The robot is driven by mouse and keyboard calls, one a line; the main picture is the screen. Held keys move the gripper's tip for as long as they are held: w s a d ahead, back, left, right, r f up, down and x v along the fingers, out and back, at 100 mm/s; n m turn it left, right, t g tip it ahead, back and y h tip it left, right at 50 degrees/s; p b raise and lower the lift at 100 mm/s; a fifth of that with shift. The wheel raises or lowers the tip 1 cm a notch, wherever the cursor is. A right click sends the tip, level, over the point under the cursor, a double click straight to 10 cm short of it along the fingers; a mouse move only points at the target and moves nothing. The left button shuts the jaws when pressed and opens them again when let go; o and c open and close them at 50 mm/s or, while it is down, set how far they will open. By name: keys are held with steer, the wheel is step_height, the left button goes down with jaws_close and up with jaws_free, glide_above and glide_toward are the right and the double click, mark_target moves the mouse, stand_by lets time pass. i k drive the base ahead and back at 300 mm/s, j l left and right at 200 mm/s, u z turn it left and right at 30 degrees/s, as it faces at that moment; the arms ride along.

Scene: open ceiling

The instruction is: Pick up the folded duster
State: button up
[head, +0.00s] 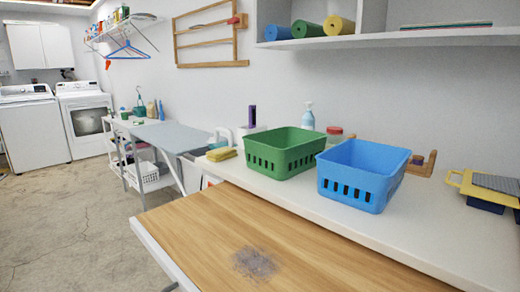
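A small folded yellow cloth (221,154), which looks like the folded duster, lies on the white counter (440,240) near its left end. It sits just left of the green basket (285,154), with a small gap between them. It looks like a flat stack with its layers at the front edge. My gripper is not in view.
A blue basket (362,172) stands right of the green one. A wooden board (215,230) with a grey dusty patch (255,263) lies in front, mostly clear. Behind stand a spray bottle (308,117) and a red-lidded jar (335,134). An ironing board (172,134) is further left.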

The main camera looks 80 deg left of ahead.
mark_target(216, 155)
steer(key=k+j+z, duration=0.15)
steer(key=j, duration=0.3)
steer(key=j+z, duration=0.15)
steer(key=j, duration=0.3)
steer(key=k+j+z, duration=0.15)
steer(key=j, duration=0.25)
steer(key=k+j+z, duration=0.15)
steer(key=k+j, duration=0.25)
steer(key=k+j+z, duration=0.15)
steer(key=k+j, duration=0.15)
steer(key=k, duration=0.2)
steer(key=k+j+z, duration=0.15)
steer(key=k+j, duration=0.15)
steer(key=k, duration=0.15)
